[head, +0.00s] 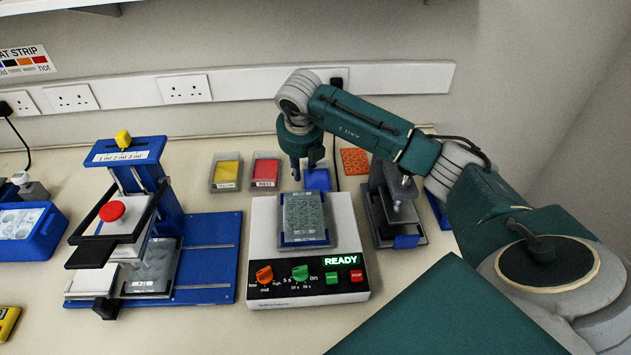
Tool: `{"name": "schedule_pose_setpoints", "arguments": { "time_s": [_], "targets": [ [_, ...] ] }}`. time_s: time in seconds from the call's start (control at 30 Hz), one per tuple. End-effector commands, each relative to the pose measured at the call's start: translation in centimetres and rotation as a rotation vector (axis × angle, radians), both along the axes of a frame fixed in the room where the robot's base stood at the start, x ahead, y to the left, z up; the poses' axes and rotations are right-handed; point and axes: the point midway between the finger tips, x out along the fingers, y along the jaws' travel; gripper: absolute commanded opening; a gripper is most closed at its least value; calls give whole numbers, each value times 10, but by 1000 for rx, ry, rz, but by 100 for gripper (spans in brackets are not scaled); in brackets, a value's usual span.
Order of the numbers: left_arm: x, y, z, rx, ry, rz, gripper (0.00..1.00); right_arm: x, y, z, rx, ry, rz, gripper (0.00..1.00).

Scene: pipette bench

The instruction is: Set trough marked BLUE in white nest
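The blue trough (317,181) lies on the bench behind the white READY machine. Any marking on it cannot be read. My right gripper (306,171) points down just above and left of it, partly in front of it. Its fingertips look apart, with nothing visible between them. Whether they touch the trough cannot be told. A yellow-filled trough (227,171) and a red-filled trough (265,171) stand to the left, each in a grey holder. I cannot pick out a white nest with certainty. My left gripper is not in view.
The white machine (345,215) carries a grey plate (304,218). A blue press-like stand (210,250) with a red knob (112,211) is at left. A grey metal device (395,205) stands close right of the blue trough. An orange grid (355,161) lies behind. A blue box (40,240) sits far left.

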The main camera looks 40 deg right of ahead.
Motion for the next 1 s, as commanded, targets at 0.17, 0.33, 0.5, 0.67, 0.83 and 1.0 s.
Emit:
{"name": "schedule_pose_setpoints", "arguments": {
  "time_s": [0.17, 0.33, 0.5, 0.67, 0.83, 1.0],
  "targets": [
    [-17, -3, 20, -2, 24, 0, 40, 3, -5, -19, -1, 8, -1, 24],
    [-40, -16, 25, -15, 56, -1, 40, 9, -9, -42, 0, 3, -2, 24],
    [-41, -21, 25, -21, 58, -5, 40, 11, -9, -49, -1, 1, 2, 24],
    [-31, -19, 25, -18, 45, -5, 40, 11, -10, -49, -1, 1, 1, 18],
    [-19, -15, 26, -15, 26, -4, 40, 11, -10, -49, -1, 1, 1, 0],
    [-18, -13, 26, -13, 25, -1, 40, 11, -10, -48, -2, 0, 1, 0]
  ]
}}
